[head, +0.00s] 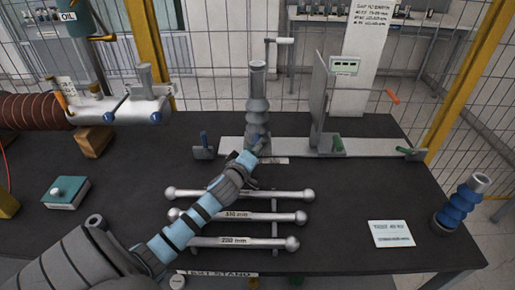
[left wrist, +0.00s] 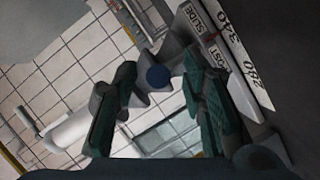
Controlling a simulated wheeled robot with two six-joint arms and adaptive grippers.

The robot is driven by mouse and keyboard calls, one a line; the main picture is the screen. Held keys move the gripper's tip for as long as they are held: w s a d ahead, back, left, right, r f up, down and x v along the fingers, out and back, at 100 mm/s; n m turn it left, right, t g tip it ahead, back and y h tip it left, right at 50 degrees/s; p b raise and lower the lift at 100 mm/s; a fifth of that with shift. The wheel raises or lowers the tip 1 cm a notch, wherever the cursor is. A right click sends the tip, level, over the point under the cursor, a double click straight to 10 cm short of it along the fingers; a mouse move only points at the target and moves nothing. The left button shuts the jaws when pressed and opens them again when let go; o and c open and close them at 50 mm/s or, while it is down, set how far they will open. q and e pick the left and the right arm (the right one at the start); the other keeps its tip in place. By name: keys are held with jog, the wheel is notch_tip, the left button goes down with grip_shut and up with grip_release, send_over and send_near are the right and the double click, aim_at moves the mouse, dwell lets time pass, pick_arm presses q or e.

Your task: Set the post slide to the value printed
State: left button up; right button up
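The grey ribbed post (head: 257,105) stands upright on a long pale rail (head: 375,148) at the back of the table. A blue knob (left wrist: 158,77) shows in the left wrist view, and a white scale plate (left wrist: 228,52) there reads SLIDE, POST, 280 and 340. My left gripper (head: 257,146) is at the foot of the post, partly hiding it. Its green-padded fingers (left wrist: 158,105) are apart, with the knob seen in the gap between them; I cannot tell whether they touch it. A white placard (head: 372,14) at the back carries print too small to read surely. My right gripper is not in view.
An upright grey plate with a display (head: 344,66) stands on the rail right of the post. Several labelled rods (head: 250,217) lie in front, under my left arm. A card (head: 392,234) and a blue bushing (head: 461,203) are at right. The front right tabletop is fairly clear.

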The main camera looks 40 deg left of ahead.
pick_arm(q)
jog(key=shift+x, duration=0.8)
jog(key=shift+s+r, duration=0.1)
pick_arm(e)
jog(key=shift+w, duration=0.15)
pick_arm(q)
grip_shut()
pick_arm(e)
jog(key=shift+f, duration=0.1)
